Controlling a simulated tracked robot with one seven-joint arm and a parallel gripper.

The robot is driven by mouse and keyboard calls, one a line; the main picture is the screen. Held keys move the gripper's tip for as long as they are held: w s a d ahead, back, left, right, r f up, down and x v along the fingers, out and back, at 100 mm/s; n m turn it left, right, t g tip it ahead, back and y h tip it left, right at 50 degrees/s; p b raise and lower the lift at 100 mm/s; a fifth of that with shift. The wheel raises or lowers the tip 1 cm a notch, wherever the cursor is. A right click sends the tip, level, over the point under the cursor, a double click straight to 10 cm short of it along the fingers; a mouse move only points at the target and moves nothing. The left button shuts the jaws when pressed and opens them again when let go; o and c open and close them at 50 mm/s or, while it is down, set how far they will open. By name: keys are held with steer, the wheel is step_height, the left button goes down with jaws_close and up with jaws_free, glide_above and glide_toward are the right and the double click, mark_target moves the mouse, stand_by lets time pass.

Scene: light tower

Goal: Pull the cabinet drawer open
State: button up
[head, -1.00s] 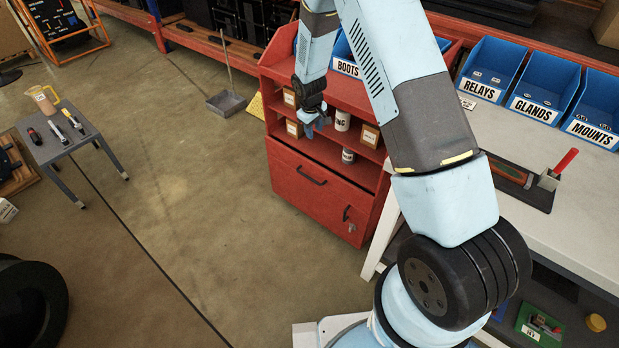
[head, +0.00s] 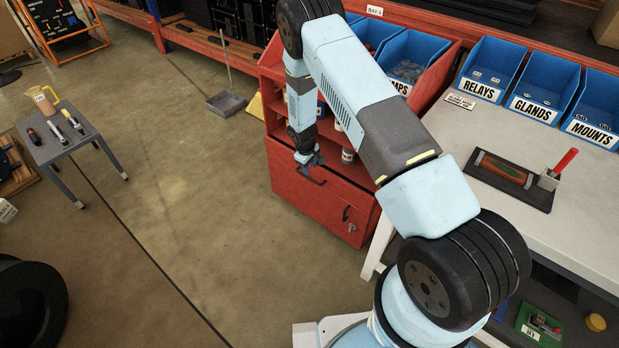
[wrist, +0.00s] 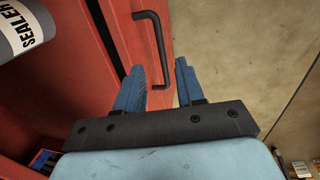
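The red cabinet (head: 285,190) stands in the middle of the head view, with open shelves above a drawer front (head: 331,190). The drawer has a black bar handle (head: 315,180), partly covered by my gripper in the head view. My gripper (head: 311,166) is just above the handle. In the wrist view the black handle (wrist: 160,45) runs beyond the tips of my gripper (wrist: 158,63). The two blue fingers are apart with nothing gripped between them. The handle's lower end is close to the fingertips; I cannot tell whether they touch. The drawer looks shut.
A can labelled SEALER (wrist: 20,30) stands on the shelf beside my gripper. A lower front with a key lock (head: 349,216) is at the cabinet's right. The workbench (head: 470,130) with blue bins is on the right. Open floor (head: 190,200) lies left of the cabinet.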

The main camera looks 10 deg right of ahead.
glide_toward(312, 177)
steer(key=s+f, duration=0.2)
steer(key=f, duration=0.1)
steer(key=s+f, duration=0.1)
steer(key=shift+s+d+f, duration=0.15)
steer(key=shift+d, duration=0.2)
steer(key=shift+c, duration=0.4)
jaws_close()
